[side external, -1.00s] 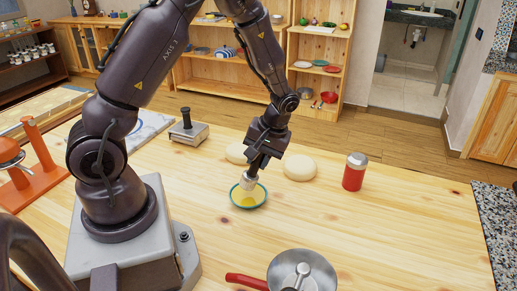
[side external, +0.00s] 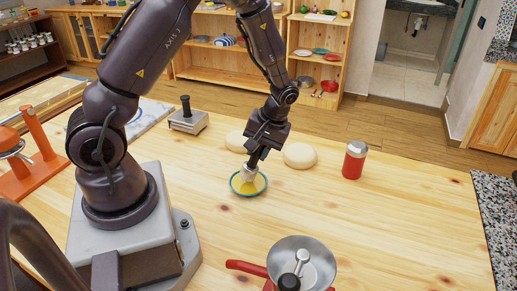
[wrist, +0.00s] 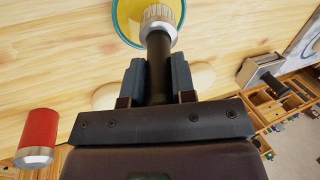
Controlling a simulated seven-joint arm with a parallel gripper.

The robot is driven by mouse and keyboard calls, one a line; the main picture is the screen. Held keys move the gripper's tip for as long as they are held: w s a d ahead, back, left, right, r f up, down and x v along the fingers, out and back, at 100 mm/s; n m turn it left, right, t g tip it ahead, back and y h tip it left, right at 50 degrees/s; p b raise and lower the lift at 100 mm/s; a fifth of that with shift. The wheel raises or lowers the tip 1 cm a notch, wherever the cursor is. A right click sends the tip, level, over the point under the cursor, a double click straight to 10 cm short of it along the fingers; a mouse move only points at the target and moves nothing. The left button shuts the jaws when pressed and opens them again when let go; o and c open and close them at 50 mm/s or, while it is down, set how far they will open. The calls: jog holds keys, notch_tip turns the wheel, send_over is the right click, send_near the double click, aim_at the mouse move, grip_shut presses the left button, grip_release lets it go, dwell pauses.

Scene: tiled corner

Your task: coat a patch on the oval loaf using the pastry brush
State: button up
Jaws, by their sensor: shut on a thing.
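My gripper (side external: 261,151) is shut on the dark handle of the pastry brush (wrist: 158,68), which points down. The brush's pale bristle end (side external: 250,173) is inside a teal-rimmed bowl (side external: 233,188) of yellow liquid; the wrist view also shows it over the bowl (wrist: 118,22). Contact with the liquid is hard to judge. Two pale dough loaves lie behind the bowl. The right loaf (side external: 300,155) is in full view and looks rounded. The left loaf (side external: 235,142) is partly hidden by my arm, so I cannot tell which is oval. Neither shows a visible coating.
A red canister with a grey lid (side external: 354,160) stands right of the loaves. A grey press-like block (side external: 188,121) stands at back left. The table's right side is clear.

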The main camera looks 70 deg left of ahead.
jog(key=shift+f, duration=0.7)
dwell(1.3)
jog(key=shift+r, duration=0.1)
jog(key=shift+r, duration=3.45)
